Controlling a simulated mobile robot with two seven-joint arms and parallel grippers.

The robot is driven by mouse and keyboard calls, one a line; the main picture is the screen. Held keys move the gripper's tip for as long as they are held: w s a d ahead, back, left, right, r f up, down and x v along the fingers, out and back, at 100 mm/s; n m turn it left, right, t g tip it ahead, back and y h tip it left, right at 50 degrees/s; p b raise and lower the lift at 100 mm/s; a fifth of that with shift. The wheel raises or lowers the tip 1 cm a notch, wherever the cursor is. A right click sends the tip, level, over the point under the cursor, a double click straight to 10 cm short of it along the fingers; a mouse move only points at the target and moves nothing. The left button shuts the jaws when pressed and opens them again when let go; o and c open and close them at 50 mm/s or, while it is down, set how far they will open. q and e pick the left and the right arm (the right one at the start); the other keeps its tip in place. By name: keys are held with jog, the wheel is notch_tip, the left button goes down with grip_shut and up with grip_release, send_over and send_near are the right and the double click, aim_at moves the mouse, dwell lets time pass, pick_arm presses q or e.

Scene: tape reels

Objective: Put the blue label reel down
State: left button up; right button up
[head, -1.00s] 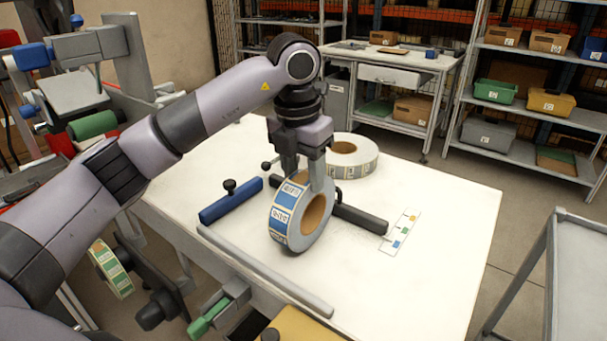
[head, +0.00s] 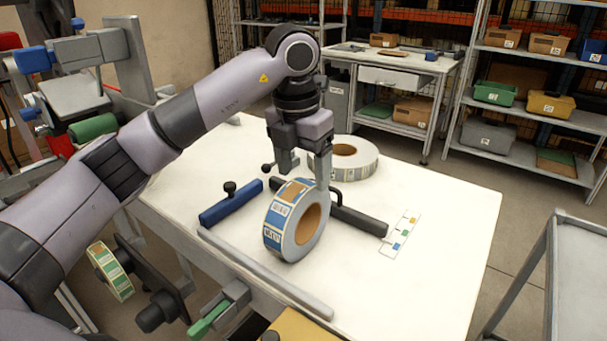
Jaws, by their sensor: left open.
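The blue label reel (head: 277,215), a white ring with blue labels, a tan patch near its top and a brown core, stands upright on its rim on the white table (head: 420,270). My left gripper (head: 305,172) is open just above it. One finger is at the reel's upper right edge, and the other is up to the left, clear of it. I cannot tell whether the right finger still touches the reel. My right gripper is out of view.
A blue bar (head: 228,204) with a black knob lies left of the reel, and a black bar (head: 358,220) lies to its right. Another white reel (head: 358,172) lies flat behind. A colour-marked card (head: 400,236) lies at right. A grey rail (head: 262,270) runs along the front.

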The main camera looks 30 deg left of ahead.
pick_arm(q)
jog(key=r, duration=0.5)
jog(key=shift+s+r+p, duration=0.35)
jog(key=shift+p, duration=0.05)
